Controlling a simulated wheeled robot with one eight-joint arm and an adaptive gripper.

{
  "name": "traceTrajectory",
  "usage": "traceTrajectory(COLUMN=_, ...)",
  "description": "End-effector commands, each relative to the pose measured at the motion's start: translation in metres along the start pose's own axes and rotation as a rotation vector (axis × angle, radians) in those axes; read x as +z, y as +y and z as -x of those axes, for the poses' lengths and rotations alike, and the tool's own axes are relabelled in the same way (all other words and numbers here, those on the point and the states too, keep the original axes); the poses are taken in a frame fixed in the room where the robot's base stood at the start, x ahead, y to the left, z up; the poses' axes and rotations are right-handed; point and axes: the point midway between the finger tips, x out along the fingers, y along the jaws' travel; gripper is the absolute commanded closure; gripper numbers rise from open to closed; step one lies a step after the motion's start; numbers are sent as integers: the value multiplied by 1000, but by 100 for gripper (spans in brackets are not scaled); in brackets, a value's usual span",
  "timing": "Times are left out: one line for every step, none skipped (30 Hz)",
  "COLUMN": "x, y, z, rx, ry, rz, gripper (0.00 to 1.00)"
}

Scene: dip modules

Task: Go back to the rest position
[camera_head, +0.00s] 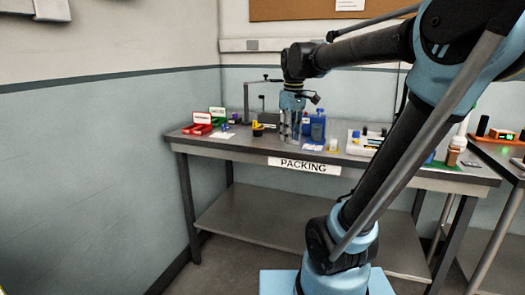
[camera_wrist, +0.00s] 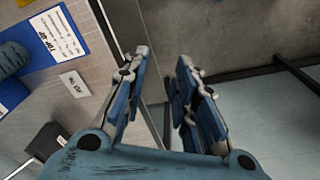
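My gripper (camera_head: 290,132) hangs pointing down at the front part of the packing table (camera_head: 260,147), left of the blue bottle. In the wrist view my gripper (camera_wrist: 162,62) has its two blue-padded fingers apart, with nothing between them. The table's front edge runs beneath the gap, with the floor and lower shelf beyond. My arm reaches from the right of the head view across to the table. No rest position is marked in either view.
A blue bottle (camera_head: 318,125) stands close right of my gripper. In the wrist view, a blue card (camera_wrist: 84,41) lies left of the fingers.

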Motion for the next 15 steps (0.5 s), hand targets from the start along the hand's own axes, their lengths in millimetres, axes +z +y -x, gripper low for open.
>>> traceTrajectory(x=18, y=-2, z=-12, rx=5, ry=6, rz=-45, gripper=74)
traceTrajectory(x=27, y=-3, z=-18, rx=8, ry=10, rz=-72, gripper=74)
traceTrajectory(x=39, y=-4, z=-27, rx=11, ry=15, rz=-108, gripper=74)
traceTrajectory(x=48, y=-6, z=-34, rx=14, ry=18, rz=-135, gripper=74)
traceTrajectory(x=57, y=-7, z=-41, rx=16, ry=22, rz=-163, gripper=74)
traceTrajectory(x=68, y=-9, z=-50, rx=20, ry=27, rz=-198, gripper=74)
traceTrajectory(x=77, y=-11, z=-58, rx=23, ry=32, rz=-225, gripper=74)
traceTrajectory(x=85, y=-12, z=-65, rx=25, ry=36, rz=-253, gripper=74)
traceTrajectory(x=97, y=-15, z=-75, rx=28, ry=41, rz=-288, gripper=74)
traceTrajectory(x=105, y=-17, z=-83, rx=31, ry=44, rz=-316, gripper=74)
traceTrajectory(x=113, y=-19, z=-91, rx=33, ry=48, rz=-343, gripper=74)
traceTrajectory(x=124, y=-22, z=-102, rx=37, ry=54, rz=-378, gripper=74)
traceTrajectory(x=132, y=-24, z=-110, rx=39, ry=58, rz=-407, gripper=74)
traceTrajectory(x=139, y=-27, z=-118, rx=42, ry=63, rz=-432, gripper=74)
traceTrajectory(x=149, y=-30, z=-130, rx=45, ry=68, rz=-468, gripper=74)
